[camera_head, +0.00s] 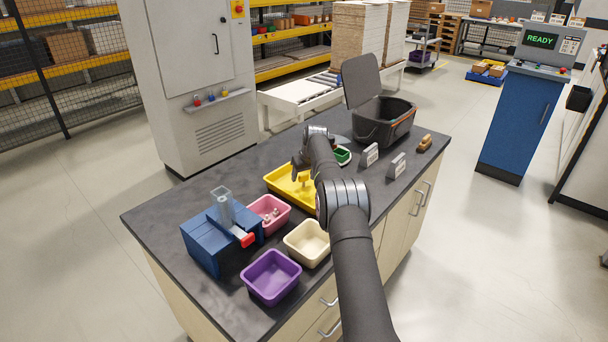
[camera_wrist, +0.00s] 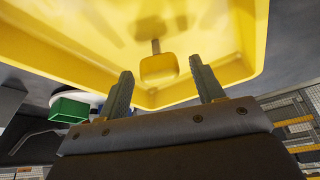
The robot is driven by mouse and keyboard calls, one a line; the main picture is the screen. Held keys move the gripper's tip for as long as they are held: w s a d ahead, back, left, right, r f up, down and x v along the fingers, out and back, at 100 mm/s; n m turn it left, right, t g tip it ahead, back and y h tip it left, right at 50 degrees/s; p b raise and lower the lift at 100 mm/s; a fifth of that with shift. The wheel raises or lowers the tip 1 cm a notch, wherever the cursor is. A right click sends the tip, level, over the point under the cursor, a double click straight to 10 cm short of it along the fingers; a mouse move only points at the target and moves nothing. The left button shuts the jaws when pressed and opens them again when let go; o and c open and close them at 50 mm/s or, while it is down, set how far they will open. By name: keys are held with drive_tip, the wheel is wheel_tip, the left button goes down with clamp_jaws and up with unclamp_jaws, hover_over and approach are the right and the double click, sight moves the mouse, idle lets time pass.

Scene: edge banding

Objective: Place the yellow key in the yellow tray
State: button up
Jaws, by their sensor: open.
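The yellow tray (camera_head: 276,181) sits on the dark worktop. It fills the upper part of the wrist view (camera_wrist: 60,35). The yellow key (camera_head: 304,180) is inside the tray's outline, with a block-like head and a thin grey stem. In the wrist view the key (camera_wrist: 159,67) shows just beyond and between my fingertips, apart from both. I cannot tell whether it rests on the tray floor; shadows lie on the floor behind it. My gripper (camera_head: 298,171) is over the tray. Its fingers (camera_wrist: 164,71) are spread wide with nothing between them.
A pink bin (camera_head: 285,211) with small items, a cream bin (camera_head: 299,249) and a purple bin (camera_head: 271,262) stand nearby. A blue machine (camera_head: 205,247) is at left. A green item (camera_head: 343,155) and a black open-lidded box (camera_head: 384,129) stand beyond my arm.

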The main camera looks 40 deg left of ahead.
sight(304, 174)
drive_tip(key=v, duration=1.2)
drive_tip(key=shift+r, duration=0.15)
drive_tip(key=x, duration=1.2)
drive_tip(key=shift+r, duration=1.55)
